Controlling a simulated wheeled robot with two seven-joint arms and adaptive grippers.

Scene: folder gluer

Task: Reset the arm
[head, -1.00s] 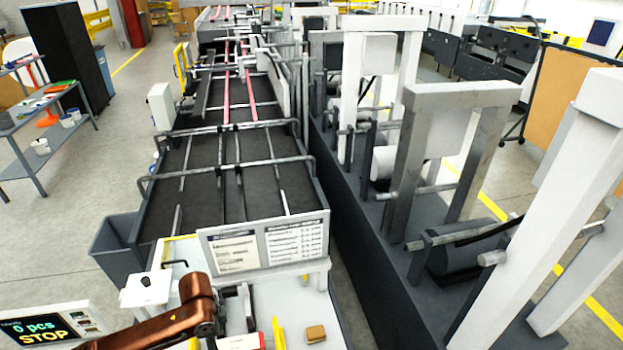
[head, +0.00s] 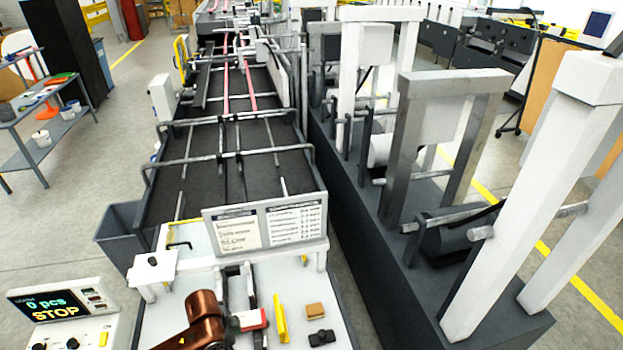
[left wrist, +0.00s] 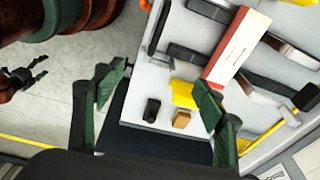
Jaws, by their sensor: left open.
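My left gripper (left wrist: 152,110) shows in the left wrist view with its two green-sided fingers wide apart and nothing between them. It is over the white table area, with small items beyond the fingers. In the head view a brown link of my arm reaches in at the bottom; the left gripper's fingers cannot be made out there. At the left of the left wrist view a small dark gripper (left wrist: 28,76) on a brown arm hangs over the floor; it appears to be my right one, and its jaw state is too small to tell.
The white table (head: 292,290) carries a red-and-white box (head: 250,319), a yellow piece (head: 280,320), a tan block (head: 315,310) and a black item (head: 321,337). A display panel (head: 62,305) reads "0 pcs STOP". A sign (head: 265,227) and the belt machine stand behind; grey frames stand right.

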